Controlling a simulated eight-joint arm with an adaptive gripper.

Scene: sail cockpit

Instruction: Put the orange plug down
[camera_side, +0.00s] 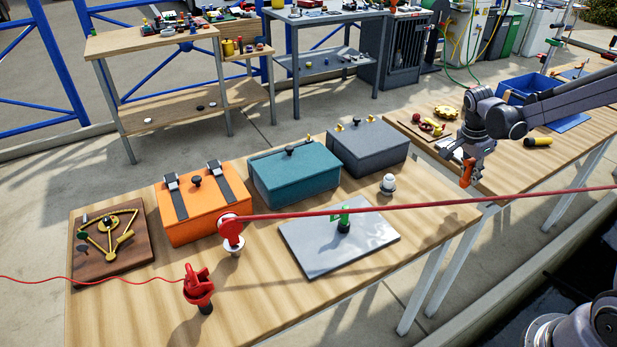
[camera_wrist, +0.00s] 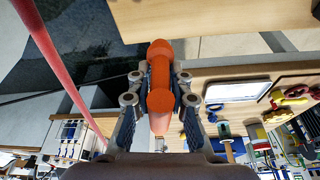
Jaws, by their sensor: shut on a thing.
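My gripper (camera_side: 470,158) is at the right in the side view, above the gap between the two wooden tables. It is shut on the orange plug (camera_side: 466,174), which hangs below the fingers, clear of any surface. In the wrist view the plug (camera_wrist: 160,78) lies between the two fingers of my gripper (camera_wrist: 158,90), one on each side. The plug has a rounded orange head and a thicker middle. The near table (camera_side: 440,225) has bare wood at its right end, to the left of and below the plug.
A red rope (camera_side: 400,207) stretches across the near table; it also shows in the wrist view (camera_wrist: 58,70). A grey plate (camera_side: 370,240) with a green fitting, a white-topped post (camera_side: 388,183) and lidded boxes, including an orange one (camera_side: 190,222), stand on the near table.

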